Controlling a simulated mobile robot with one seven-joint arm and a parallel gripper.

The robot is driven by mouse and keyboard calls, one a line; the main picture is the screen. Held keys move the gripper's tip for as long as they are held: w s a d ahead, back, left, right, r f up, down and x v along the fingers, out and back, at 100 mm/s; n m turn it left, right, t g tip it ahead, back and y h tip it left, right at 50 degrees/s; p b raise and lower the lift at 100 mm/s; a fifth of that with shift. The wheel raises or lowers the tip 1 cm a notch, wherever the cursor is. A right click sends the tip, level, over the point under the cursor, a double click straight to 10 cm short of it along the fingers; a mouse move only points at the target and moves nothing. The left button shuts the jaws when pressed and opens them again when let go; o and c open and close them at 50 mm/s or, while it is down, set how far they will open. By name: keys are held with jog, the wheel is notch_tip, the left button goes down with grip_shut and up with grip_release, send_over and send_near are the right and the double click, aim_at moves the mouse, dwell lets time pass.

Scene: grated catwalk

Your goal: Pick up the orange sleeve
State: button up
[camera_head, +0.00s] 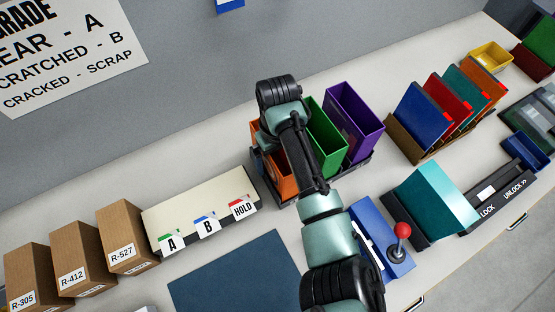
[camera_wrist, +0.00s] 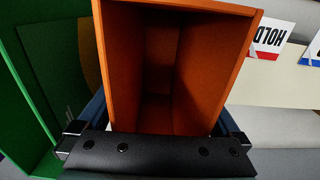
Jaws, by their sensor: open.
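The orange sleeve (camera_head: 284,178) is an upright, open-topped box at the left end of a dark tray (camera_head: 361,168). My arm hides much of it in the head view. In the wrist view the orange sleeve (camera_wrist: 190,60) fills the middle, and I look into its empty inside. My gripper (camera_wrist: 157,133) is open. Its fingers show at the left and right of the sleeve's near end, with a black bar across the bottom of the view. I cannot tell whether they touch it. In the head view the fingers are hidden behind my arm.
A green sleeve (camera_head: 326,138) and a purple sleeve (camera_head: 352,120) stand in the same tray. A cream box (camera_head: 195,205) with A, B and HOLD tabs is left. A blue lever base (camera_head: 372,235) with a red knob (camera_head: 402,230) is right. A dark mat (camera_head: 235,275) lies in front.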

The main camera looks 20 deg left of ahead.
jog(key=shift+r, duration=0.1)
jog(key=c, duration=1.3)
